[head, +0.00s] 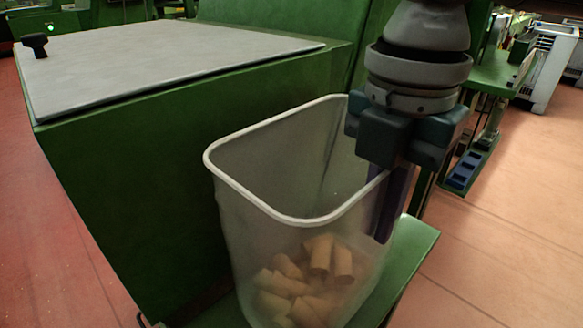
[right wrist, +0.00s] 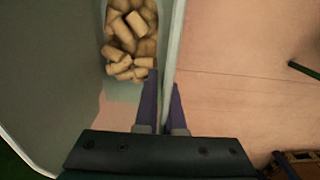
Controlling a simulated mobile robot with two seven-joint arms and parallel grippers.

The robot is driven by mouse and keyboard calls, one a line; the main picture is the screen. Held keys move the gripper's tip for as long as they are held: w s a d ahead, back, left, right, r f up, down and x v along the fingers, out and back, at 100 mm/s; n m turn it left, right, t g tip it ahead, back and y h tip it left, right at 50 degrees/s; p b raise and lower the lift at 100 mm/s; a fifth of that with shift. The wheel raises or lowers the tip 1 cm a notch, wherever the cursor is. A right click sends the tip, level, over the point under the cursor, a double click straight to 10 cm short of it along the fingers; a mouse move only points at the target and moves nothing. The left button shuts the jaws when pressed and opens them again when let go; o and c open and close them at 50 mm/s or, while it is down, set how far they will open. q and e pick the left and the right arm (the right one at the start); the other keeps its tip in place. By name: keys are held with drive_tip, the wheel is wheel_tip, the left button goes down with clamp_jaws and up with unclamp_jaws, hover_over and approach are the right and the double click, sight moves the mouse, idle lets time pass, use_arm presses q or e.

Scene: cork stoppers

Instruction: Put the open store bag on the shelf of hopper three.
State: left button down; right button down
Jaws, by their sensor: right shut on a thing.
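The open store bag (head: 238,222) is a translucent, stiff-looking container with a white rim, upright, with several corks (head: 318,256) at its bottom. My right gripper (head: 386,215) is shut on its right wall at the rim, pointing down. In the right wrist view, my fingers (right wrist: 163,100) straddle the thin wall, with the corks (right wrist: 130,38) inside to the left. The bag is over the green shelf (head: 412,246) in front of a green hopper (head: 130,165). Its base is cut off by the picture edge, so I cannot tell if it touches the shelf. No hopper number is readable.
The hopper has a flat grey lid (head: 160,62) with a black knob (head: 36,44). Green machinery (head: 490,75) and a white crate (head: 550,62) stand at the back right. The reddish floor at right (head: 500,230) is clear.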

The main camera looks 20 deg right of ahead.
wheel_tip(320, 180, down, 2)
drive_tip(key=shift+f, duration=0.1)
drive_tip(key=c, duration=1)
unclamp_jaws()
wheel_tip(320, 180, up, 12)
drive_tip(key=p, duration=0.4)
